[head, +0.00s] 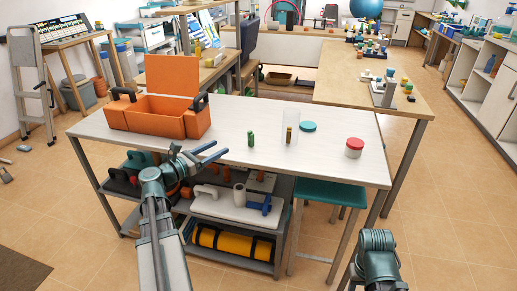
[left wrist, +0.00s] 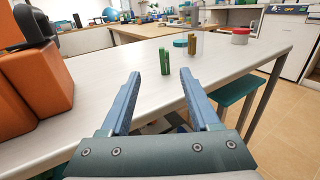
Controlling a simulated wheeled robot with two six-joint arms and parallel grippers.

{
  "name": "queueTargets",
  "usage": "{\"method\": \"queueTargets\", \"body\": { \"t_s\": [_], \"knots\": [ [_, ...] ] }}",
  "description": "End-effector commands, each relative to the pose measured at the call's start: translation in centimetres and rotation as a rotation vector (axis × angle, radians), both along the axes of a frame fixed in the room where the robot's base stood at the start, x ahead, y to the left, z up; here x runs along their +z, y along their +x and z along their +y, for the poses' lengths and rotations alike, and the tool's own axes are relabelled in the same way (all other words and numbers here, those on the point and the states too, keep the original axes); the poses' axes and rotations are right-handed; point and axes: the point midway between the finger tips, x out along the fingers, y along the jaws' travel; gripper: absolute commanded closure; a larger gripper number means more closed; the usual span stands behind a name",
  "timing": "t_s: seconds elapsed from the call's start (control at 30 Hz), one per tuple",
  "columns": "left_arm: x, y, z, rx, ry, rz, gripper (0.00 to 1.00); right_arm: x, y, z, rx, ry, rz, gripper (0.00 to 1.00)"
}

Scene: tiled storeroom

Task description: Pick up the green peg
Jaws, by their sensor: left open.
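The green peg (head: 250,139) stands upright on the white table, right of the orange toolbox. It also shows in the left wrist view (left wrist: 164,61), ahead of and between my fingertips. My left gripper (head: 204,154) is open and empty at the table's near edge, left of and nearer than the peg, not touching it. In the left wrist view, my left gripper's two blue fingers (left wrist: 160,80) are spread apart. A part of my right arm shows at the lower right of the head view; its gripper does not show.
A clear cylinder (head: 291,126) with a brown peg (head: 289,135) stands right of the green peg, with a teal lid (head: 308,126) behind it. A red-lidded jar (head: 354,148) stands farther right. The orange toolbox (head: 158,124) stands at left. The table between toolbox and peg is clear.

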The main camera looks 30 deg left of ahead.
Motion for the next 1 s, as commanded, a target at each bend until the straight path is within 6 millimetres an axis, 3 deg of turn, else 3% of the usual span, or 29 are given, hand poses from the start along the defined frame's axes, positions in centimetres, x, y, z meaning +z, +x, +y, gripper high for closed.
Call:
{"method": "queueTargets", "body": {
  "t_s": [0.17,0.6,1.0],
  "knots": [
    [0.1,0.4,0.0,0.002,-0.008,-0.002,0.38,0.0,0.0,0.0,0.000,0.000,0.000,0.50],
    [0.0,7.4,-2.1,-0.001,-0.004,-0.001,0.38,0.0,0.0,0.0,0.000,0.000,0.000,0.50],
    [-0.1,8.6,-2.7,0.000,-0.003,-0.001,0.38,-0.1,0.0,0.0,0.000,0.000,0.000,0.50]
  ]
}}
